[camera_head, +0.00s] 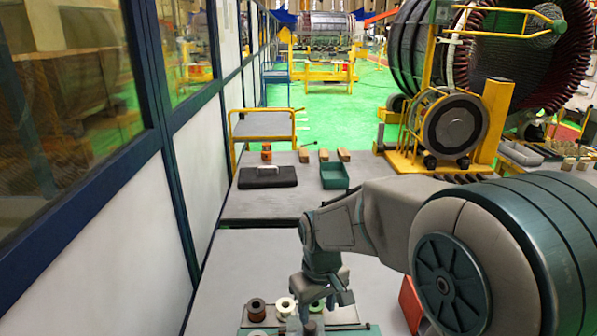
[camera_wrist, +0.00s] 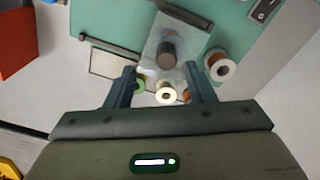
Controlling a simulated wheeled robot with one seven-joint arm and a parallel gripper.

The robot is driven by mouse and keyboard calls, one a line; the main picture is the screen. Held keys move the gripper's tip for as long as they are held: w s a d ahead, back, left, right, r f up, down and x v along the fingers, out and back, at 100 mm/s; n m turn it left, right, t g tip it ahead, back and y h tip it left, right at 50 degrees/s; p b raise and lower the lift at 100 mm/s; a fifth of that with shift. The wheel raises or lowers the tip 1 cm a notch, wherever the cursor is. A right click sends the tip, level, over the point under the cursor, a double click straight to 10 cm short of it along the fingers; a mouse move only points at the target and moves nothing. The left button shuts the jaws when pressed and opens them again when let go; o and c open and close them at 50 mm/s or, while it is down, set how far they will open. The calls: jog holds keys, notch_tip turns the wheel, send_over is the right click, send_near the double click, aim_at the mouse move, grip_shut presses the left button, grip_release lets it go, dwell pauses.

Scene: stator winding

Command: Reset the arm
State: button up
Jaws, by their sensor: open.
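My gripper (camera_wrist: 160,88) is open, with its two dark fingers apart in the wrist view. It points down above the green mat (camera_wrist: 105,18) on the table. A white roll (camera_wrist: 166,96) shows between the fingers and a green-rimmed roll (camera_wrist: 142,85) shows beside the left finger, both below the gripper; I see no contact. In the head view my gripper (camera_head: 325,300) hangs over the front table among the rolls. My arm reaches in from the right.
On the mat stand a brown-cored roll (camera_wrist: 220,67) and a dark cylinder (camera_wrist: 167,55) on a clear plate. A red box (camera_head: 410,303) is right of the mat. A green bin (camera_head: 334,176) and black case (camera_head: 268,177) lie farther back. A windowed wall (camera_head: 150,230) bounds the left.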

jog(key=s+d+r+m+t, duration=0.1)
jog(key=s+d+r+m, duration=0.1)
jog(key=s+d+r, duration=0.2)
jog(key=s+d+r+m+t, duration=0.2)
jog(key=s+d+r+m, duration=0.1)
jog(key=s, duration=0.6)
jog(key=shift+s+d+r, duration=0.2)
jog(key=shift+d+r, duration=0.4)
jog(key=shift+d, duration=0.55)
jog(key=shift+a, duration=0.15)
